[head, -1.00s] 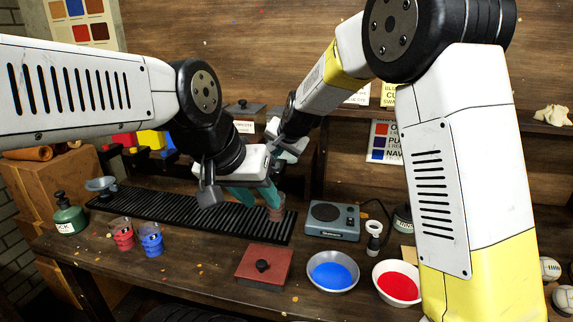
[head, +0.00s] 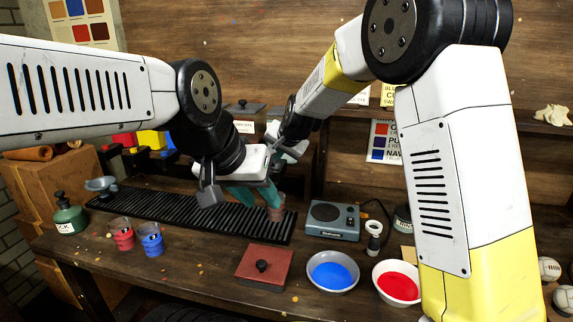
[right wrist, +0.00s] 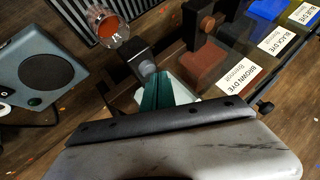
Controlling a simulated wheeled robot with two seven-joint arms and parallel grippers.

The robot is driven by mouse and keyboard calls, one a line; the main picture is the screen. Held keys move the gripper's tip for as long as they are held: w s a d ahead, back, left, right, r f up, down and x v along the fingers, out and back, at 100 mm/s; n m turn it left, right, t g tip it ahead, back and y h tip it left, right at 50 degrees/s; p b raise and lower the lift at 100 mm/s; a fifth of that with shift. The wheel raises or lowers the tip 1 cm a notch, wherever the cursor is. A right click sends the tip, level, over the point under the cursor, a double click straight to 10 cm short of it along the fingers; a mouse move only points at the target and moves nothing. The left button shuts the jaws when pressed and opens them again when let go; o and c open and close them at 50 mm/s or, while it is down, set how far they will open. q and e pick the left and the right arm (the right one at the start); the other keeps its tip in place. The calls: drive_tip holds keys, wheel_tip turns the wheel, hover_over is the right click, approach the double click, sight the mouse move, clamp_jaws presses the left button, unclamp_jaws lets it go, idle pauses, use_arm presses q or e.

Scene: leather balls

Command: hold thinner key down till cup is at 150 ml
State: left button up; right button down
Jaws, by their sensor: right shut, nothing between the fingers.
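The cup (head: 276,207) stands on the black ribbed mat (head: 190,212). In the right wrist view, the clear cup (right wrist: 107,27) holds orange-brown liquid; I cannot read its level in ml. A grey key (right wrist: 147,68) on a dark bracket lies just beside the cup. My right gripper (right wrist: 158,90) is shut and empty, its teal fingertips at this key; contact is hard to tell. In the head view my right gripper is mostly hidden behind the left one. My left gripper (head: 258,194) has its teal fingers close beside the cup; whether they grip it is unclear.
Brown, black and blue dye tanks with labels (right wrist: 233,77) stand beside the key. Red (head: 122,238) and blue (head: 151,240) cups stand left.

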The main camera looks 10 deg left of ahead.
sight(277, 165)
drive_tip(key=shift+f, duration=0.55)
idle(1.1)
drive_tip(key=shift+r, duration=0.1)
idle(0.9)
drive_tip(key=shift+r, duration=0.85)
drive_tip(key=shift+r, duration=2.55)
